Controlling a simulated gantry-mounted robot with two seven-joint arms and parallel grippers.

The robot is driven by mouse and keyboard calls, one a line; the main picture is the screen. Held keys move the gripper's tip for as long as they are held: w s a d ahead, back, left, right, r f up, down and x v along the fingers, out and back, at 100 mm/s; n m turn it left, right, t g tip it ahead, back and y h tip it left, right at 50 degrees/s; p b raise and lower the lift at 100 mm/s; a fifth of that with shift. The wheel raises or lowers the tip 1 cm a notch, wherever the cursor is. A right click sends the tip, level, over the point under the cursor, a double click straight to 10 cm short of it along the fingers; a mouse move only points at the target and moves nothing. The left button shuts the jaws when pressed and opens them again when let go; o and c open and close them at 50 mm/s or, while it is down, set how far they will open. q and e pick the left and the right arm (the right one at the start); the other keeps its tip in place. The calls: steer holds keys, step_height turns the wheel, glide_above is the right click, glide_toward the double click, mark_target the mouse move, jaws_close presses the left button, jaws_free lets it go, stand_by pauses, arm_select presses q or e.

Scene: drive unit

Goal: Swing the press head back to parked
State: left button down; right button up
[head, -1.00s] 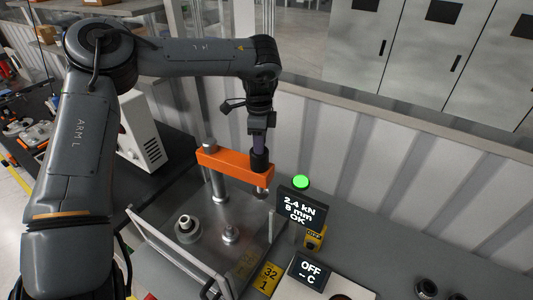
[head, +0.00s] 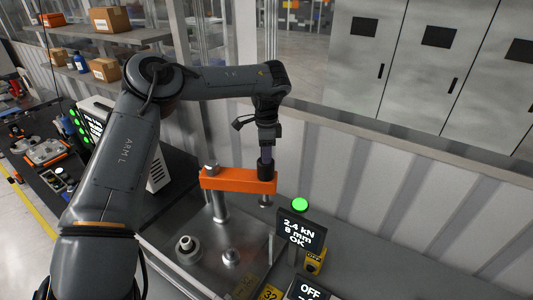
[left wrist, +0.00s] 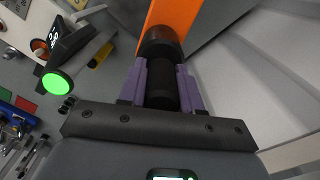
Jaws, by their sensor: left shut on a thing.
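The press head is an orange arm (head: 235,180) on an upright metal post (head: 219,205) at its left end. It reaches right over the rear of the grey metal base plate (head: 215,240). A black upright handle (head: 265,170) stands on its right end, with a metal ram (head: 265,200) below. My left gripper (head: 267,152) points down onto the handle from above. In the left wrist view its purple fingers (left wrist: 162,85) close on both sides of the black handle (left wrist: 162,45), with the orange arm (left wrist: 172,15) beyond. My right gripper is out of view.
A display (head: 301,233) reading "2.4 kN 8 mm OK" with a green lamp (head: 300,204) stands just right of the arm. A ribbed wall (head: 400,185) runs behind. A ringed metal part (head: 186,247) and a small round post (head: 231,256) stand on the plate.

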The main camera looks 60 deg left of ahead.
arm_select(q)
steer(key=shift+w+a+f, duration=0.1)
steer(key=c, duration=1.1)
jaws_free()
steer(key=shift+c, duration=0.2)
steer(key=o, duration=0.4)
steer(key=shift+w, duration=0.2)
steer(key=shift+c, duration=0.2)
steer(key=shift+s, duration=0.1)
step_height(320, 180, up, 11)
